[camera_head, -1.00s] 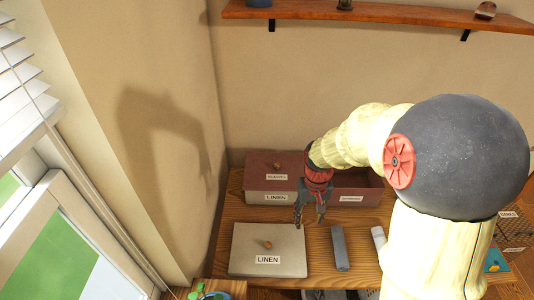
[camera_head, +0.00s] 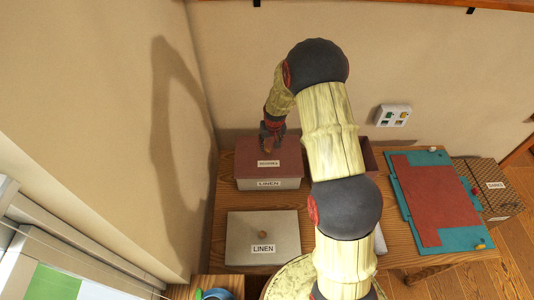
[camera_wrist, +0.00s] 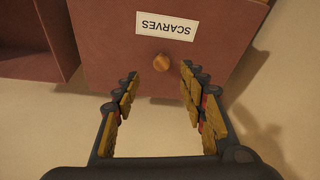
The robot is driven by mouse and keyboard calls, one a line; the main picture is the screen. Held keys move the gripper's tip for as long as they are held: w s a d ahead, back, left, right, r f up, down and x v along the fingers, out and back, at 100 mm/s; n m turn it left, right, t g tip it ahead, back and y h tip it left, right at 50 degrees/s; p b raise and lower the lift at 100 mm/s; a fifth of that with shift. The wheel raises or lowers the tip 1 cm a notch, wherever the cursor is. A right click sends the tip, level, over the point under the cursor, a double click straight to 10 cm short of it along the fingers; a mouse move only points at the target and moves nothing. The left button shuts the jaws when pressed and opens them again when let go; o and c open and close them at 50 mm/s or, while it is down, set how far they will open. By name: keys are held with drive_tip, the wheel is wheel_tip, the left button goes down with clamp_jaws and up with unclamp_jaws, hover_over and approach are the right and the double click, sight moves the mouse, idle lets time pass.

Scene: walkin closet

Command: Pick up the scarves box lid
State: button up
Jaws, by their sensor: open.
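The scarves box lid (camera_head: 247,158) is reddish brown and labelled SCARVES. It sits on a pale box (camera_head: 254,184) labelled LINEN at the back left of the table. In the wrist view the lid (camera_wrist: 110,62) shows its label upside down and a round wooden knob (camera_wrist: 161,62). My gripper (camera_head: 268,147) is over the lid in the head view and partly hides it, knob included. In the wrist view my gripper (camera_wrist: 160,75) is open and empty, its fingertips either side of the knob in the picture. I cannot tell the exact gap in height.
An open reddish box (camera_head: 369,157) stands right of the lid, partly behind my arm; its edge shows in the wrist view (camera_wrist: 32,40). A grey LINEN lid (camera_head: 285,228) with a knob lies in front. A teal and red board (camera_head: 394,182) lies right. Walls stand behind and left.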

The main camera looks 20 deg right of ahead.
sight(268, 150)
drive_tip(key=shift+x, duration=1.1)
drive_tip(key=shift+w+f+p, duration=0.15)
drive_tip(key=shift+f+p, duration=0.25)
drive_tip(key=shift+f, duration=0.1)
drive_tip(key=shift+p+x, duration=0.35)
drive_tip(key=shift+x, duration=1.6)
drive_tip(key=shift+w+a, duration=0.1)
drive_tip(key=shift+r, duration=0.1)
drive_tip(key=c, duration=0.3)
drive_tip(key=c, duration=0.7)
clamp_jaws()
